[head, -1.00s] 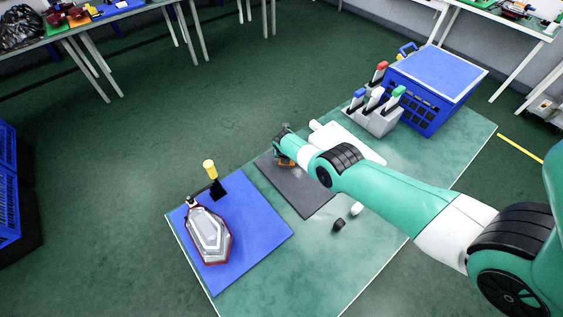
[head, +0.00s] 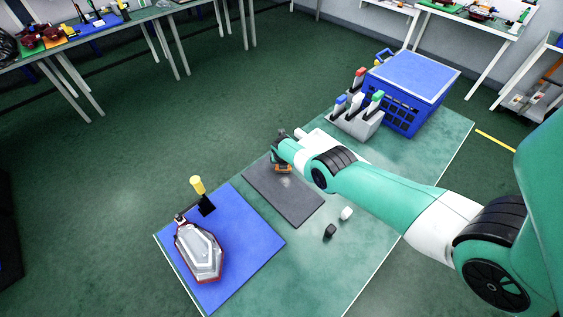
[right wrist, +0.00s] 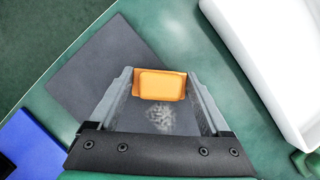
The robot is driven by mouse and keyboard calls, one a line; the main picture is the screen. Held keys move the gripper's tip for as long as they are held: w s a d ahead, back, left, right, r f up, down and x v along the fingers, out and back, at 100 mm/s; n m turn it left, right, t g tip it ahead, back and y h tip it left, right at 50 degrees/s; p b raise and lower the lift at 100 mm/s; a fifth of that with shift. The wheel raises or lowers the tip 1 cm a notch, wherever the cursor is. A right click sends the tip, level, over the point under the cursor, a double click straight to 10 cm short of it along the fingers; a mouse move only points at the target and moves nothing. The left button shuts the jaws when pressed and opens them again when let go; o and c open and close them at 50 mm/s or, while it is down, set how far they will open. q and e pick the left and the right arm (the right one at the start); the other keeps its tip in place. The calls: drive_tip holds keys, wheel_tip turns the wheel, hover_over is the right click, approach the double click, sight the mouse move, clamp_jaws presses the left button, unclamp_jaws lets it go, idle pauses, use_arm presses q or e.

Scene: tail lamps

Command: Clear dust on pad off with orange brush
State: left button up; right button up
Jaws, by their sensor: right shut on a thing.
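The dark grey pad (head: 297,205) lies flat on the green table. A pale dust patch (right wrist: 160,118) shows on it in the right wrist view, between my fingers and just below the brush. My right gripper (right wrist: 158,84) is shut on the orange brush (right wrist: 160,85), seen end-on. In the head view the orange brush (head: 283,168) is low over the pad's far part, with my right gripper (head: 281,155) partly hiding it. I cannot tell whether the bristles touch the pad. My left gripper is not in view.
A blue mat (head: 255,237) with a tail lamp (head: 199,252) and a yellow-handled tool (head: 198,187) is left of the pad. Small black (head: 330,231) and white (head: 347,213) pieces lie to its right. A grey tool holder (head: 350,125) and blue crate (head: 405,108) stand behind.

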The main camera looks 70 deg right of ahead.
drive_tip(key=shift+s+a+r, duration=0.15)
drive_tip(key=shift+s, duration=0.1)
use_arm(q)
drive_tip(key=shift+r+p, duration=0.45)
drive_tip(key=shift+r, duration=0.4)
use_arm(e)
drive_tip(key=shift+w+a+f, duration=0.1)
drive_tip(key=shift+w+a, duration=0.2)
drive_tip(key=shift+a, duration=0.3)
drive_tip(key=shift+w+a+f, duration=0.1)
drive_tip(key=shift+w+a, duration=0.2)
drive_tip(key=shift+a, duration=0.25)
drive_tip(key=shift+w+a+f, duration=0.1)
drive_tip(key=shift+w+a, duration=0.2)
drive_tip(key=shift+a, duration=0.3)
